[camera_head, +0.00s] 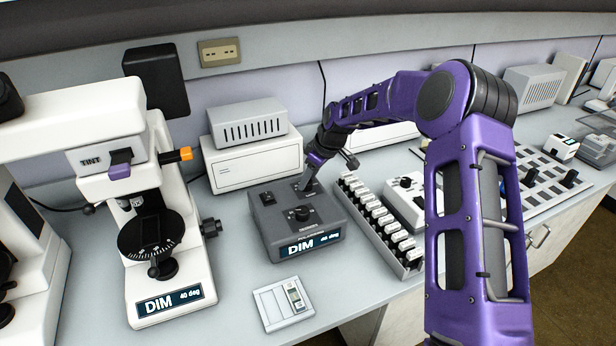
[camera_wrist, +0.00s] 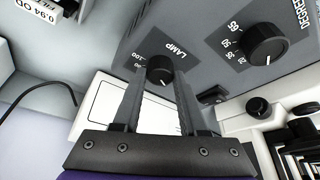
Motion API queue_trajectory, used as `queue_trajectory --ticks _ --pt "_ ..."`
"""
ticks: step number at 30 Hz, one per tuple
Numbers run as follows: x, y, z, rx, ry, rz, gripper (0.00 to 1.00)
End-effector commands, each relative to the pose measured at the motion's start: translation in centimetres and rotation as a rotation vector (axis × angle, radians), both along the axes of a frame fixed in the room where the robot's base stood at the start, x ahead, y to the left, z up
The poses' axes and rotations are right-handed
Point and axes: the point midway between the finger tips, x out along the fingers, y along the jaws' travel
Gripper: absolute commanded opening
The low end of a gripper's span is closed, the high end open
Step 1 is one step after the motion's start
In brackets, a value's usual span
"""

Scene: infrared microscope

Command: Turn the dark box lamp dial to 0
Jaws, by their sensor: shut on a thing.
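The dark box (camera_head: 265,232) is a grey unit on the bench with a DIM label on its front. Its lamp dial (camera_wrist: 160,68) is a small black knob with a white pointer line, beside the word LAMP and a printed scale, of which "100" is legible. My gripper (camera_wrist: 158,82) has one finger on each side of this knob and is shut on it. In the head view my gripper (camera_head: 309,184) reaches down to the back right of the box top and hides the lamp dial.
A larger degrees dial (camera_wrist: 266,44) is on the same box, with a rocker switch (camera_wrist: 212,95) nearby. A white microscope (camera_head: 165,250) stands left, a rack of white blocks (camera_head: 378,225) close right. A small pale plate (camera_head: 283,303) lies in front.

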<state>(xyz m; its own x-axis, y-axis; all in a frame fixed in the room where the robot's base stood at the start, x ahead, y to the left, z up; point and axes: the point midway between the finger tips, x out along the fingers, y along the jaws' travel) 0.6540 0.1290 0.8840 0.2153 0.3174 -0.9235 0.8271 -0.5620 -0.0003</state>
Motion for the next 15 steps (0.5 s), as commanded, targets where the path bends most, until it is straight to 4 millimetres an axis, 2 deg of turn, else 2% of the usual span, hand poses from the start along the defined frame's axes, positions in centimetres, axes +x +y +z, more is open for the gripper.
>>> queue_trajectory --ticks 6,15 --pt "0.11 -0.09 0.02 0.001 0.001 0.125 0.00" --pt "0.12 -0.14 -0.03 -0.001 0.001 0.211 0.00"
